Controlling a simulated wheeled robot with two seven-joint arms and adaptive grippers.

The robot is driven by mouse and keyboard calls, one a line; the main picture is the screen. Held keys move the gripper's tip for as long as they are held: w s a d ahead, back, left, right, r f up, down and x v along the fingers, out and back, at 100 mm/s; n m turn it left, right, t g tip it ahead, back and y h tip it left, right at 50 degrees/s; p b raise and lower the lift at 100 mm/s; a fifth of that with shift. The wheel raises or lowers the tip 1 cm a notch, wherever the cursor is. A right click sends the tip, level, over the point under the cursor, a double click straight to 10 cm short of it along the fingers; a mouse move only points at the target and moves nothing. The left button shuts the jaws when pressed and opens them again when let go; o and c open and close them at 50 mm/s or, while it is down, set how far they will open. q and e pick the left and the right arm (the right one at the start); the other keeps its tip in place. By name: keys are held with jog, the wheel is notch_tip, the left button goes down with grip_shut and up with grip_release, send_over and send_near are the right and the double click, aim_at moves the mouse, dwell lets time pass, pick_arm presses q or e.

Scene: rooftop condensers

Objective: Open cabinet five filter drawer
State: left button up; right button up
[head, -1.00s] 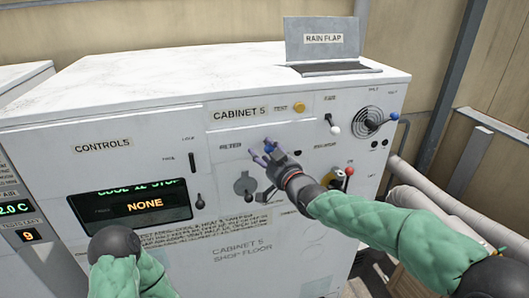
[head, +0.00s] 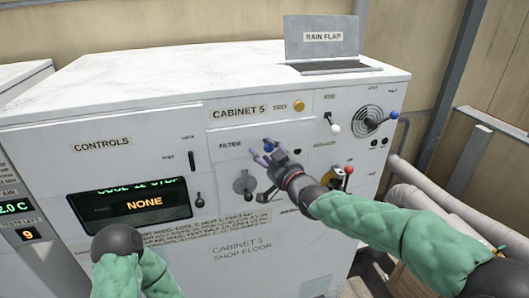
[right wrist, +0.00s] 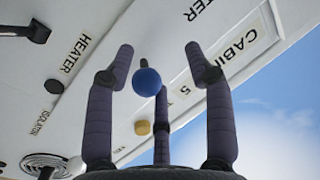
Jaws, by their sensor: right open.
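Cabinet five (head: 60,128) is a white unit with a label strip reading CABINET 5 (head: 238,112). Below the strip is a panel with a FILTER label (head: 231,146). My right gripper (head: 268,152) is open in front of that panel, to the right of the label. A blue ball knob (right wrist: 147,82) on a short dark stem shows between its spread fingers in the right wrist view; the fingers (right wrist: 160,85) do not appear to touch it. I see no open drawer. My left arm shows at lower left, but its gripper does not.
An amber button (head: 299,106), a white-knobbed lever (head: 334,128) and a blue-knobbed fan lever (head: 394,115) lie to the right. A screen (head: 130,203) is at left. The rain flap (head: 322,38) stands on top.

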jog(key=s+a+v, duration=0.1)
jog(key=v, duration=1.1)
jog(key=shift+s+a, duration=0.15)
jog(key=shift+a, duration=0.05)
